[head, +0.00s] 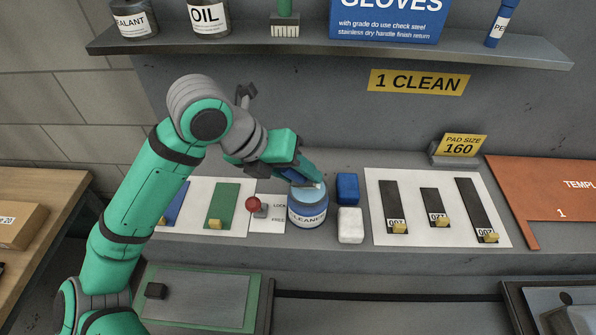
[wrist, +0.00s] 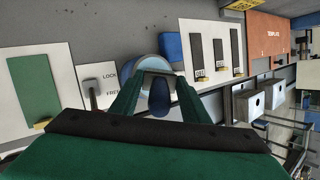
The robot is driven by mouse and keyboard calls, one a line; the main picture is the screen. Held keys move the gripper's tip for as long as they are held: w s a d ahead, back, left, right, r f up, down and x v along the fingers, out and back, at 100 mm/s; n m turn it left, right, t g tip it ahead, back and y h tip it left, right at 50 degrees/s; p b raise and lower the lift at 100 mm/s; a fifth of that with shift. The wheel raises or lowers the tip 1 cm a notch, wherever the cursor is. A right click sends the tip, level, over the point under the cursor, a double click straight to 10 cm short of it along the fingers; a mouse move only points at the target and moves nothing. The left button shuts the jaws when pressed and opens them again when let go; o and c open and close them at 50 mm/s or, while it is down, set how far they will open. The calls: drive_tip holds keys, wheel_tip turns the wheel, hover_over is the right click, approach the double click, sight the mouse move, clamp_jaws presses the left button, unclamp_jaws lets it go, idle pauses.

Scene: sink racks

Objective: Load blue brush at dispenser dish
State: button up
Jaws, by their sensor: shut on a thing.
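My gripper (head: 312,181) is green and reaches down over the jar labelled CLEANER (head: 308,214), whose light blue top looks like the dispenser dish. The gripper is shut on a dark blue object, the blue brush (wrist: 159,98), which shows between the fingers in the wrist view. In the head view the fingers and arm mostly hide the brush. The pale blue dish also shows in the wrist view (wrist: 139,73), just beyond the fingertips. The brush end is at or just above the dish; I cannot tell whether it touches.
A blue block (head: 347,187) and a white block (head: 350,225) stand right of the jar. A red-knobbed lever (head: 253,204) stands left, by a white board with blue and green strips (head: 223,205). A shelf (head: 300,48) runs above. Black strips (head: 396,200) lie on a white board.

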drive_tip(key=shift+r, duration=3.55)
